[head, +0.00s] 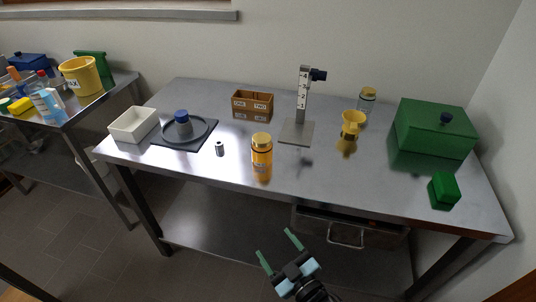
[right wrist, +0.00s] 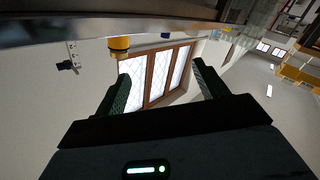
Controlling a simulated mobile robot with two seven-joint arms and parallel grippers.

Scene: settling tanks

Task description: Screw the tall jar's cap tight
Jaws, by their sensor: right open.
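A tall orange jar (head: 261,160) with a gold-yellow cap (head: 262,138) stands upright near the front middle of the steel table. The cap sits on top; how tight it is cannot be told. Its yellow-orange top also shows in the right wrist view (right wrist: 119,45), upside down. A smaller clear jar (head: 367,101) with a gold cap stands at the back right. My right gripper (head: 279,245) is open and empty, in front of and below the table's front edge, well apart from the orange jar. My left gripper is not in view.
A scaled post stand (head: 300,105), yellow funnel-shaped cup (head: 351,123), wooden box (head: 252,105) and small metal cylinder (head: 220,149) surround the jar. A white bin (head: 132,124) and dark round tray (head: 203,130) are left, green boxes (head: 434,127) right. The table front right of the jar is clear.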

